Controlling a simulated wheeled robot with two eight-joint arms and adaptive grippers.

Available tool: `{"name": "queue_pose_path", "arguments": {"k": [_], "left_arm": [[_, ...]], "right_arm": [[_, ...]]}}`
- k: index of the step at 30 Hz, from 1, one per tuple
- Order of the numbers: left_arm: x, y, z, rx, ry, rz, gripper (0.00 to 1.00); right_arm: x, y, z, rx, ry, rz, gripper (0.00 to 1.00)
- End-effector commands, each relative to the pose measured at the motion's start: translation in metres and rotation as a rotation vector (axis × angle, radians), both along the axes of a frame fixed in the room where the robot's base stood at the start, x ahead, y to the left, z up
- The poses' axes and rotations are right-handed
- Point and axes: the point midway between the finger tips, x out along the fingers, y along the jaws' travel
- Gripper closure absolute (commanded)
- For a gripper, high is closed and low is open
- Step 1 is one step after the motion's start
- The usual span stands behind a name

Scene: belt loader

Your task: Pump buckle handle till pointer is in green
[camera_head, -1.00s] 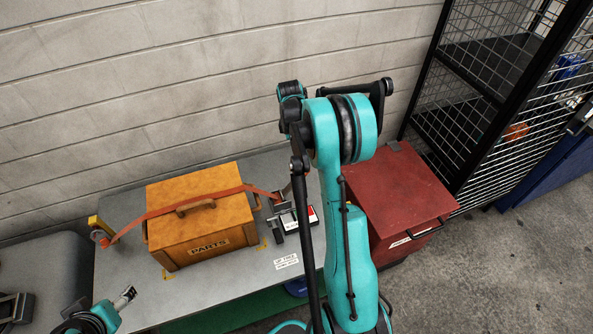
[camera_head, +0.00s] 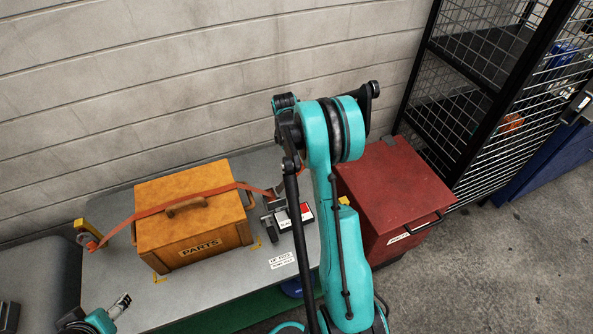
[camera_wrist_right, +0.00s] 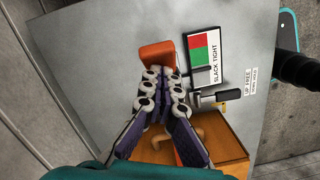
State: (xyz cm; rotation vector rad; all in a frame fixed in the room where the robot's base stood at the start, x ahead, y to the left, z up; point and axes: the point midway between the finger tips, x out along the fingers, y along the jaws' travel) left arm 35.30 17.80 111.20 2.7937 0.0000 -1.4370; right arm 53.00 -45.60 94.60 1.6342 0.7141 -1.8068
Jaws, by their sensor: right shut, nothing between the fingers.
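The orange strap (camera_head: 150,211) runs over the parts box (camera_head: 190,234) to the dark buckle (camera_head: 272,222) on the table. In the right wrist view, my right gripper (camera_wrist_right: 160,82) is shut and empty. Its fingertips are close to an orange block (camera_wrist_right: 157,53), which appears to be the handle grip; I cannot tell whether they touch. The red and green gauge plate (camera_wrist_right: 201,58), marked SLACK and TIGHT, is beside it; I cannot make out its pointer. In the head view my right arm hides the right gripper.
A red cabinet (camera_head: 395,185) stands right of the table (camera_head: 190,298). A black mesh rack (camera_head: 480,95) is farther right. A label reading UP FREE, DOWN HOLD (camera_head: 282,261) lies near the front edge. A dark lever with a bright metal part (camera_wrist_right: 222,98) is below the gauge.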

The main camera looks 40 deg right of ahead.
Motion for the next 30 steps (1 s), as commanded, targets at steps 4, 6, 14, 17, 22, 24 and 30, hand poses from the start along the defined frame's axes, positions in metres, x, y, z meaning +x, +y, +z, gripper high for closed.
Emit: {"name": "queue_pose_path", "arguments": {"k": [4,6,14,17,22,24,30], "left_arm": [[0.000,0.000,0.001,0.000,0.000,0.000,0.34],[0.000,0.000,0.001,0.000,0.000,0.000,0.34],[0.000,0.000,-0.012,0.000,0.000,0.000,0.34],[0.000,0.000,-0.023,0.000,0.000,0.000,0.34],[0.000,0.000,-0.037,0.000,0.000,0.000,0.34],[0.000,0.000,-0.037,0.000,0.000,0.000,0.34],[0.000,0.000,-0.035,0.000,0.000,0.000,0.34]], "right_arm": [[0.000,0.000,0.001,0.000,0.000,0.000,1.00],[0.000,0.000,0.001,0.000,0.000,0.000,1.00],[0.000,0.000,-0.015,0.000,0.000,0.000,1.00],[0.000,0.000,-0.028,0.000,0.000,0.000,1.00],[0.000,0.000,-0.044,0.000,0.000,0.000,1.00],[0.000,0.000,-0.045,0.000,0.000,0.000,1.00],[0.000,0.000,-0.043,0.000,0.000,0.000,1.00]]}}
